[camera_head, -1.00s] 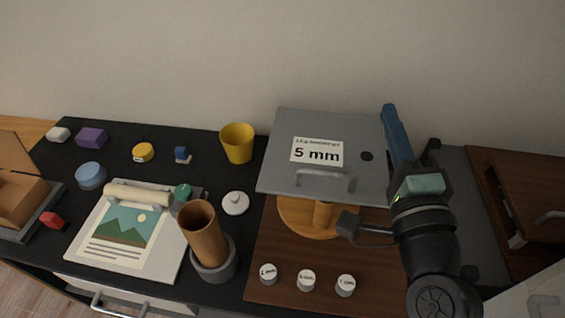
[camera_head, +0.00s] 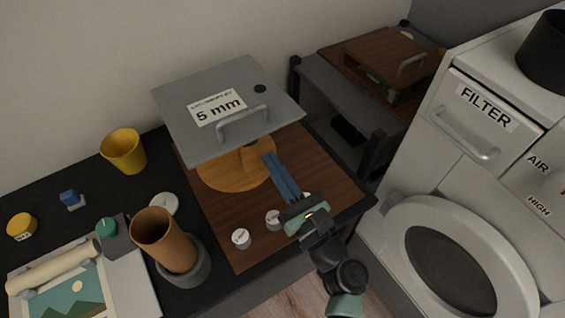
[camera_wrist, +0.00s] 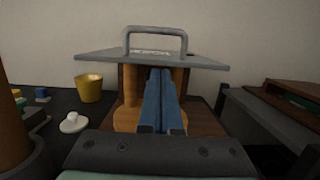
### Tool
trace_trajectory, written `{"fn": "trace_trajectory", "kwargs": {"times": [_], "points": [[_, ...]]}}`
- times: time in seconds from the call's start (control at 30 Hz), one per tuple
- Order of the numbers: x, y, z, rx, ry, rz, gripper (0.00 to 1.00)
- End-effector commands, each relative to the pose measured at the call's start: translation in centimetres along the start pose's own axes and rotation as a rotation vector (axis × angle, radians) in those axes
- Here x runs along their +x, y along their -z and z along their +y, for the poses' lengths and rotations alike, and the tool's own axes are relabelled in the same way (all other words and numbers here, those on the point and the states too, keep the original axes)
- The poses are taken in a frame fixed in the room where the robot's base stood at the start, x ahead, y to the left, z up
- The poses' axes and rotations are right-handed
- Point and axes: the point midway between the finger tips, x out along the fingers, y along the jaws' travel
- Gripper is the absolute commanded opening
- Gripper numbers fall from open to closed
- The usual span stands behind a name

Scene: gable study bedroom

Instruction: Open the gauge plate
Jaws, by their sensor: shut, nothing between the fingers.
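The gauge plate (camera_head: 180,130) is a grey square sheet labelled "5 mm" with a dark round knob or hole and a grey bar handle (camera_head: 243,125) along its front. It sits raised above a round orange wooden base (camera_head: 230,175) on a brown board. In the wrist view the plate (camera_wrist: 100,56) is seen edge-on, with its handle (camera_wrist: 156,32) standing up on top. My gripper (camera_head: 270,160) has its long blue fingers shut together and empty. The fingertips point under the plate's front edge, below and right of the handle. In the wrist view the fingers (camera_wrist: 160,95) lie in front of the orange posts.
Small white-topped weights (camera_head: 241,238) stand on the board's front edge. A brown cup (camera_head: 163,240) in a grey holder, a white lid (camera_head: 164,204) and a yellow cup (camera_head: 123,151) are at left. A white machine (camera_head: 450,190) with a FILTER drawer stands right.

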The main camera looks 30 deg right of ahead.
Motion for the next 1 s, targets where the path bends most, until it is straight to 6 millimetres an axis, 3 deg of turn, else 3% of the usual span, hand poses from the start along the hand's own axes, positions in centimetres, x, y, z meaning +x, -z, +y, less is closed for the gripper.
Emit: {"fn": "trace_trajectory", "kwargs": {"times": [0.2,0.4,1.0], "points": [[4.6,-0.8,0.0,-0.005,-0.002,-0.002,0.00],[6.3,-2.6,0.0,-0.005,-0.001,-0.001,0.00],[7.0,-3.1,0.1,-0.006,-0.003,0.005,0.00]]}}
